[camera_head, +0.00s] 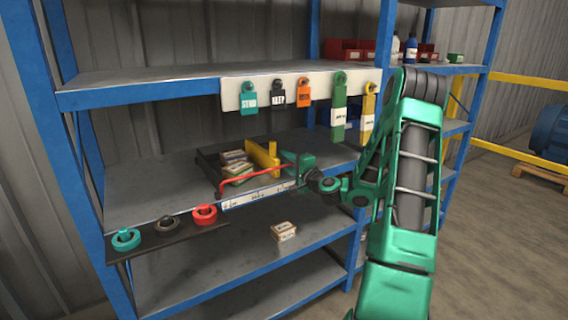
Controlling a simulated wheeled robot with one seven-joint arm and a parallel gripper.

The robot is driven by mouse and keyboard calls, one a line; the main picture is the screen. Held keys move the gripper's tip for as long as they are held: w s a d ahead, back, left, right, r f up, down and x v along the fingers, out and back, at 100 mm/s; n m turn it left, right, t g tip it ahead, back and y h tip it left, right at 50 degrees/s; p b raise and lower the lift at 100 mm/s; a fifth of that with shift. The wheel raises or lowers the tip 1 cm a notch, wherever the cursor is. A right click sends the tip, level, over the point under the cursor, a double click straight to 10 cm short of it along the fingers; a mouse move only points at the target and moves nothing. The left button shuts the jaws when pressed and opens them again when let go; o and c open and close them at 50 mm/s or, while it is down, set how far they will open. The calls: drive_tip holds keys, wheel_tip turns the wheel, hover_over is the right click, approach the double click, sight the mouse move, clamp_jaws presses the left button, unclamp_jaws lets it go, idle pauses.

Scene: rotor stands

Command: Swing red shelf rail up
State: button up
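The red shelf rail (252,177) is a thin red bar along the front of the middle shelf, just above a white label strip (258,194). Its left end bends down toward the strip. Its right end runs to my gripper (297,172), which is at the right end of the strip. I cannot tell whether the gripper touches the rail. The fingers are small and partly hidden, so their opening is unclear. Behind the rail, several small labelled boxes (237,168) sit beside a yellow divider (262,158).
Hanging tags (304,92) line the upper shelf edge above my gripper. A dark ledge with teal (126,239), black (167,223) and red (204,214) rings juts out at the left. A small box (283,231) lies on the lower shelf. The middle shelf's left part is clear.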

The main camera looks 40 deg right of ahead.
clamp_jaws()
drive_tip(key=shift+a, duration=0.1)
drive_tip(key=shift+w+a+g, duration=0.1)
drive_tip(key=shift+w+g, duration=0.1)
drive_tip(key=shift+g, duration=0.3)
drive_tip(key=shift+w+f+g, duration=0.25)
drive_tip(key=shift+f+g, duration=0.2)
drive_tip(key=shift+g, duration=0.35)
unclamp_jaws()
drive_tip(key=shift+d, duration=0.2)
